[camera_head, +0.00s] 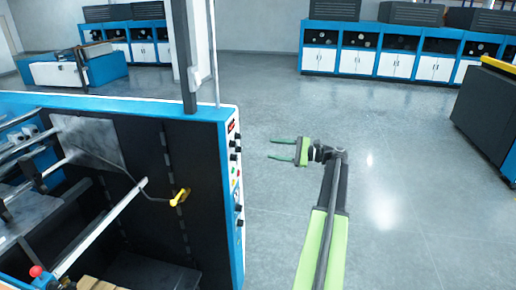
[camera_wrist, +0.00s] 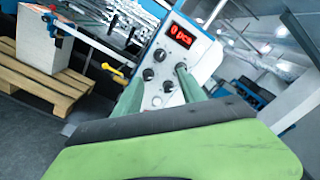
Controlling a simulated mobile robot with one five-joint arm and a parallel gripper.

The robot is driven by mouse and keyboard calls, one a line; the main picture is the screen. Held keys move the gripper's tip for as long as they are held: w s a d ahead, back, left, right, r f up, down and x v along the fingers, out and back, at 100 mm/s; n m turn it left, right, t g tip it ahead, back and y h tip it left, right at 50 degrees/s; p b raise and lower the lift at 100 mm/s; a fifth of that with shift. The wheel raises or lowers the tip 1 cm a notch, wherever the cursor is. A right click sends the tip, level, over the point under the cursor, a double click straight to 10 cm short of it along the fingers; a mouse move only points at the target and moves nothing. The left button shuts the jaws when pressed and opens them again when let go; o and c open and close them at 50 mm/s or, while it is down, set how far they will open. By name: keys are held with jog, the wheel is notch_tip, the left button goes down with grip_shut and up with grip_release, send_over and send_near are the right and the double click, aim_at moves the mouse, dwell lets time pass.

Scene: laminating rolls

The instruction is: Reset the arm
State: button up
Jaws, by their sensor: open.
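My gripper (camera_head: 283,149) shows in the head view at the end of my raised green and black arm. Its two green fingers are apart and point left, with nothing between them. It is to the right of the control panel (camera_head: 236,165) of the blue and black laminating machine (camera_head: 150,108), with a gap of floor between in the picture. The wrist view shows the green fingers (camera_wrist: 158,82) in front of the panel, its red display (camera_wrist: 180,35) and black knobs.
A yellow-handled crank (camera_head: 180,197) sticks out of the machine's dark side. A wooden pallet (camera_wrist: 45,85) with a pale block (camera_wrist: 42,40) shows in the wrist view. Blue cabinets (camera_head: 390,62) line the back wall, and a dark unit (camera_head: 488,115) stands right. The grey floor between is clear.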

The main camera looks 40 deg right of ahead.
jog(key=v, duration=0.3)
jog(key=shift+a, duration=0.1)
dwell(0.3)
jog(key=w+a+f+n+g+b, duration=0.2)
jog(key=w+a+f+g, duration=0.15)
jog(key=a+f, duration=0.45)
jog(key=w+a+f+n+g+b, duration=0.25)
jog(key=w+a+f, duration=0.2)
jog(key=a, duration=0.65)
jog(key=w+a+f+n+g+b, duration=0.2)
jog(key=w+a+f+n+g, duration=0.1)
jog(key=a+f, duration=0.55)
jog(key=s+a+f+n+g+h+b, duration=0.2)
jog(key=a+f+n+h, duration=0.1)
jog(key=a, duration=0.6)
jog(key=s+a+f+n+g+h+b, duration=0.2)
jog(key=a+f+n, duration=0.3)
jog(key=a+f, duration=0.3)
jog(key=s+a+f+n+g+h+b, duration=0.2)
jog(key=s+a+f+n+h+b, duration=0.2)
jog(key=a, duration=0.7)
notch_tip(320, 180, down, 2)
jog(key=shift+a+f+n+h, duration=0.1)
jog(key=shift+a+n+h, duration=0.25)
jog(key=shift+n, duration=0.2)
jog(key=shift+s, duration=0.15)
